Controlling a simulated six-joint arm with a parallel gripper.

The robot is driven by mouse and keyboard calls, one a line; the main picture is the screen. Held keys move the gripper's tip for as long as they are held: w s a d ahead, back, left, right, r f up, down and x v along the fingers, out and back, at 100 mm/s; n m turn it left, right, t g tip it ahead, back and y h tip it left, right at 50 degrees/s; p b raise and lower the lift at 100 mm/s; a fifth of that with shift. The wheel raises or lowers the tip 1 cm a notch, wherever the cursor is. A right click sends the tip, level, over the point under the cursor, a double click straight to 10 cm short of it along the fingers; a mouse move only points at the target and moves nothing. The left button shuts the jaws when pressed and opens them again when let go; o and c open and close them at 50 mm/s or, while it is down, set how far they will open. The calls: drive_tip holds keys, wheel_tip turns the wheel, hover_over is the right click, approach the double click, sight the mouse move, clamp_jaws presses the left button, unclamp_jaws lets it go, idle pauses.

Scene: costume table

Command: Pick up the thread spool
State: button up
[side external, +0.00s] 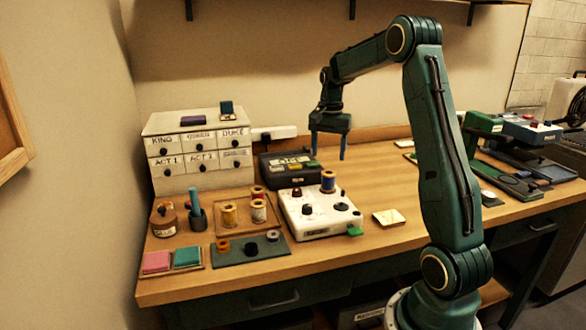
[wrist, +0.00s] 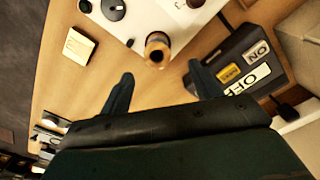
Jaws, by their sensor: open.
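A blue thread spool (side external: 328,181) with wooden ends stands upright on top of a white control box (side external: 301,229), near its back right corner. In the wrist view I see a wooden-ended spool (wrist: 157,48) just beyond and between my fingertips. My gripper (side external: 328,156) hangs above the white box's back edge, open and empty, fingers pointing down. In the wrist view its two fingers (wrist: 161,72) are spread apart. Other spools, including a yellow one (side external: 230,216) and a cream one (side external: 258,211), stand on a wooden tray (side external: 235,233) to the left.
A black box with labels (side external: 270,176) sits behind the white box, close to my gripper. A white drawer cabinet (side external: 173,174) stands back left. A cream pad (side external: 389,218) lies right of the white box. Bare table (side external: 390,180) lies right of my gripper.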

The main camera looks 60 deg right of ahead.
sight(328, 180)
drive_tip(key=shift+f, duration=2.45)
drive_tip(key=shift+s+f, duration=0.15)
drive_tip(key=shift+f, duration=1.15)
drive_tip(key=shift+s+f, duration=0.1)
drive_tip(key=shift+f, duration=1.2)
drive_tip(key=c, duration=1.1)
